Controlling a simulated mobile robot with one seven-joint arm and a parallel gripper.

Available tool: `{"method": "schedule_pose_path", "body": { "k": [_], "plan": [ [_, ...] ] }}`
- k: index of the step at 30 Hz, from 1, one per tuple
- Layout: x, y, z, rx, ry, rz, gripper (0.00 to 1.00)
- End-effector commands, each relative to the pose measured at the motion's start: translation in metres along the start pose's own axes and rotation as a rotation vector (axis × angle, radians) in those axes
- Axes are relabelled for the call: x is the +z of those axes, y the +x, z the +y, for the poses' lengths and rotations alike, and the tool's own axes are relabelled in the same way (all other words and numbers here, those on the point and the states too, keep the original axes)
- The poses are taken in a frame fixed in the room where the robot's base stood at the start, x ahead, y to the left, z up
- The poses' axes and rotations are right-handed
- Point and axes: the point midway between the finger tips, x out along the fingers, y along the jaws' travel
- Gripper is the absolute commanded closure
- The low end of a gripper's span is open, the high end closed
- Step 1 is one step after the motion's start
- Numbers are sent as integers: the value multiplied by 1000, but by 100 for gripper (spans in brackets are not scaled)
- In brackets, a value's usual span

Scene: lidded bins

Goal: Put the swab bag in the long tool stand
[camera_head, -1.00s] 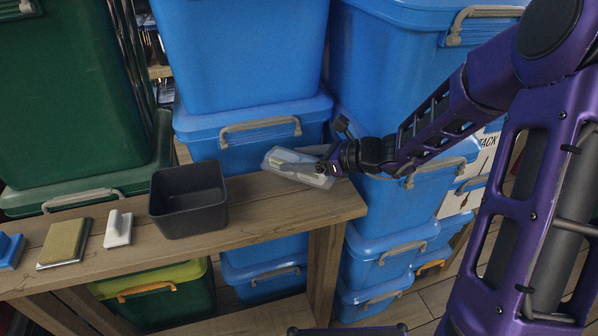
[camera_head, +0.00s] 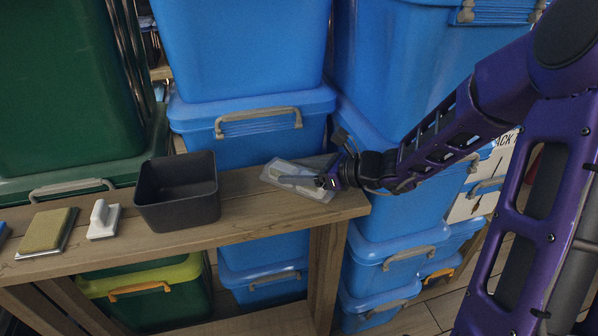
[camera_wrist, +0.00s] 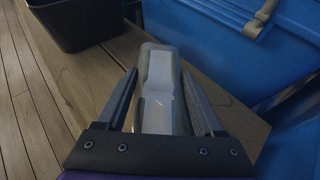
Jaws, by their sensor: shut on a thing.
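The swab bag, a pale, see-through flat packet (camera_head: 284,171), is at the right end of the wooden bench, low over or touching its top; I cannot tell which. My gripper (camera_head: 312,181) is shut on it from the right. In the wrist view the bag (camera_wrist: 157,100) lies lengthwise between the two fingers of my gripper (camera_wrist: 158,75), its far end sticking out past the tips. A dark grey open box (camera_head: 178,214) stands upright left of the bag, apart from it. I cannot tell whether this box is the long tool stand; no other stand is clearly seen.
On the wooden bench (camera_head: 240,215), left of the box, are a white handled block (camera_head: 103,222) and a tan pad (camera_head: 48,230). Blue lidded bins (camera_head: 250,120) are stacked close behind and right of the bench. Green bins (camera_head: 70,90) stand at the left.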

Motion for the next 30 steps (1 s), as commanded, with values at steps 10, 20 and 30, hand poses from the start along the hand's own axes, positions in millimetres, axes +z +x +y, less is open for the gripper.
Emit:
{"method": "schedule_pose_path", "body": {
  "k": [10, 20, 30],
  "plan": [
    [-3, 1, 0, 0, 0, 0, 1],
    [2, -2, -1, -1, 0, 0, 1],
    [2, -56, -1, -3, 1, 0, 1]
  ]
}}
